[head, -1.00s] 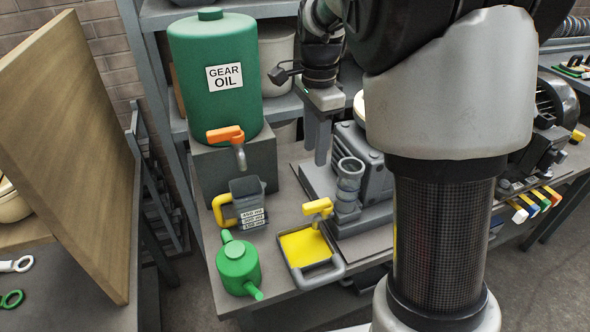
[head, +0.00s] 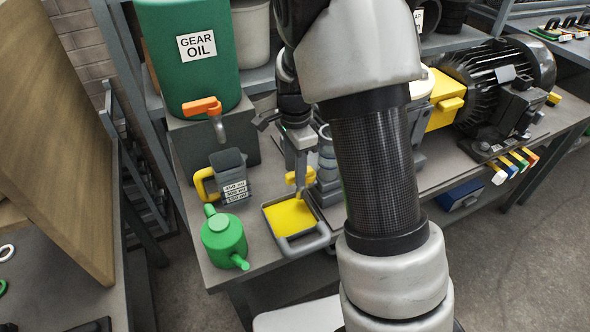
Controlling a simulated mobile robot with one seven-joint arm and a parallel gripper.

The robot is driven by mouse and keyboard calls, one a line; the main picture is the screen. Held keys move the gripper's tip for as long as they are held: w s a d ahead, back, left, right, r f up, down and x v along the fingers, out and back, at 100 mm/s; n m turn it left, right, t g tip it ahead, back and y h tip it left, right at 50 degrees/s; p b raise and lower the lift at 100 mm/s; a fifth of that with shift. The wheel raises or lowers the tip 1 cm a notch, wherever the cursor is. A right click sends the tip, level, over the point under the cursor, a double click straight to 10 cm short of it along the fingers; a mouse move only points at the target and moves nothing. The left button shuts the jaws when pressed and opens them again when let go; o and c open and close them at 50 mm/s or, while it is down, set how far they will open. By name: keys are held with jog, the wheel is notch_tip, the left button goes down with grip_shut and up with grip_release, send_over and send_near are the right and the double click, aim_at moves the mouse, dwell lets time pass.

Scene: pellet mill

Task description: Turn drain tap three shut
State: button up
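A tap with a yellow handle (head: 291,178) sits at the front of the grey machine, above a shallow tray (head: 311,240) with a yellow inside. No number on the tap is readable. My gripper (head: 301,190) points down right at this handle and covers part of it. I cannot tell whether its fingers touch the handle or how far apart they are. My own arm hides most of the machine behind the tap.
A green gear oil drum (head: 190,75) with an orange-handled tap (head: 202,107) stands on a block at the left. A measuring jug (head: 230,175) and a green oil can (head: 223,238) stand near the tray. Several coloured handles (head: 517,163) line the bench edge at right.

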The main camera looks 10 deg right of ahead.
jog(key=shift+f, duration=0.35)
grip_shut()
jog(key=shift+s, duration=0.1)
jog(key=shift+s+d+r+n+b, duration=0.1)
jog(key=shift+s+d+n+b, duration=0.5)
jog(key=shift+n, duration=2.4)
jog(key=shift+s+d+f+n+b, duration=0.1)
jog(key=shift+s+d+n, duration=0.55)
jog(key=shift+n, duration=2.35)
jog(key=shift+s+d+r+n+b, duration=0.2)
jog(key=shift+d+n, duration=0.85)
jog(key=shift+n, duration=1.95)
jog(key=shift+w+f, duration=0.1)
